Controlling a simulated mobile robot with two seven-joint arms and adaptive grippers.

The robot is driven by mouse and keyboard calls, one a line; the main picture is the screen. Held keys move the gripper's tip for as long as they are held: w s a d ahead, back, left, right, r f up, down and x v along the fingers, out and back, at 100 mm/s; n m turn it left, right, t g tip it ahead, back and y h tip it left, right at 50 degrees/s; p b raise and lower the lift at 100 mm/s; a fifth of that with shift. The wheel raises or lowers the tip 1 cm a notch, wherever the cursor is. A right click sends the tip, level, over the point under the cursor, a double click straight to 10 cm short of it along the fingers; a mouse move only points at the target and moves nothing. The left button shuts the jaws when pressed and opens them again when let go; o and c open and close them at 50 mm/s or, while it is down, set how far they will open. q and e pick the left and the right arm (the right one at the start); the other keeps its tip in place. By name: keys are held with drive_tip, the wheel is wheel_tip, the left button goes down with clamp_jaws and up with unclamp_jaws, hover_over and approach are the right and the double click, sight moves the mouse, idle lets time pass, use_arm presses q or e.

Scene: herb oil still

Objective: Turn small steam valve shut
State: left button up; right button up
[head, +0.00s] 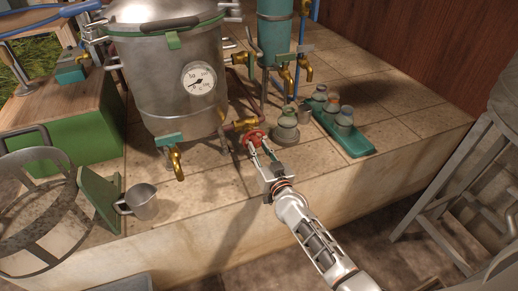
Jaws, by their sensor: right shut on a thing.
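The small steam valve has a red handwheel (254,137) on a copper pipe low at the right side of the steel still (165,70). My right gripper (264,150) reaches up from the lower right. Its fingers are shut on the red handwheel and cover part of it. How far the wheel is turned cannot be told. A round gauge (199,79) sits on the still's front. My left gripper does not show.
A jar (285,127) stands just right of the handwheel. A green tray (346,143) with small jars is farther right. A metal cup (142,200) and a brass tap (177,163) are to the left. The tiled front ledge near my arm is clear.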

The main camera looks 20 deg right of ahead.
drive_tip(key=m+p, duration=0.1)
drive_tip(key=m, duration=0.3)
drive_tip(key=shift+r+m, duration=0.1)
drive_tip(key=shift+m, duration=0.2)
drive_tip(key=m, duration=1)
drive_tip(key=shift+a+m, duration=0.1)
drive_tip(key=shift+m, duration=2.6)
drive_tip(key=o, duration=1.1)
drive_tip(key=s, duration=1.2)
drive_tip(key=shift+d, duration=0.2)
